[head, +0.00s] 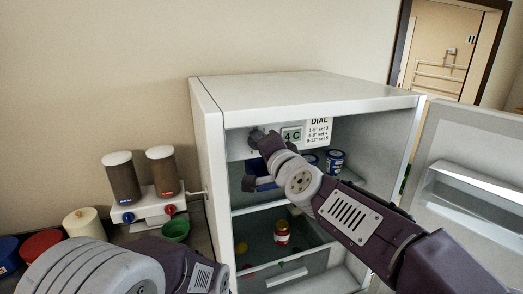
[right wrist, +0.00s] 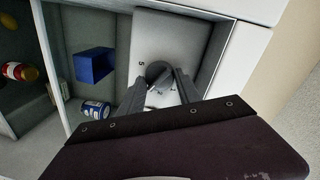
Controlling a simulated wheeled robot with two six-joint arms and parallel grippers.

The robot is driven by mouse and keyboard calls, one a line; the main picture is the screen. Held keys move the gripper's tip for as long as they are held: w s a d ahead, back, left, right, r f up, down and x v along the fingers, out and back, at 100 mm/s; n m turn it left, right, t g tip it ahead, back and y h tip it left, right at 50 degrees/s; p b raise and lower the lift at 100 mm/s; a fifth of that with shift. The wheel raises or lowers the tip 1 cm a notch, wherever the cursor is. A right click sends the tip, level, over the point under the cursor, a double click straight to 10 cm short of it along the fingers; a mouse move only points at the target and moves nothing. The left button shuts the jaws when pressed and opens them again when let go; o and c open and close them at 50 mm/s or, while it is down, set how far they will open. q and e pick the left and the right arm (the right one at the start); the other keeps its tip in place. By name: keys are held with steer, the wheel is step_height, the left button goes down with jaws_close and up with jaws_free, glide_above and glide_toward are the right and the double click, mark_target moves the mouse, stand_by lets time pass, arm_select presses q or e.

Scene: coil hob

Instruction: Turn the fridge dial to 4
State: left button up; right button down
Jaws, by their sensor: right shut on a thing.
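The open white fridge (head: 300,88) stands in the middle of the head view. Its dial is a round grey knob (right wrist: 157,70) on a pale panel with printed numbers, of which a 5 and a 2 seem readable. The dial's exact setting cannot be read.
A card (head: 318,131) headed DIAL gives settings in small text. Blue cans (head: 335,160) stand on the shelf, and a blue box (right wrist: 94,66) is near the dial. A red-lidded jar (head: 282,232) is below. The fridge door (head: 465,150) is open at right. A two-hopper dispenser (head: 150,205) stands left.

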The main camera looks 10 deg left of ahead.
steer(key=shift+d+m+g+y+b, duration=0.1)
steer(key=shift+m+g+y+b, duration=0.3)
steer(key=shift+m+b, duration=1.9)
steer(key=shift+r+m+p, duration=0.15)
steer(key=shift+m+p, duration=0.85)
steer(key=shift+m, duration=0.1)
steer(key=c, duration=0.8)
jaws_free()
steer(key=shift+c, duration=0.2)
steer(key=shift+w, duration=0.15)
steer(key=shift+f, duration=0.2)
steer(key=f+v, duration=0.1)
steer(key=v, duration=0.8)
steer(key=shift+r+b, duration=0.4)
steer(key=shift+b, duration=0.05)
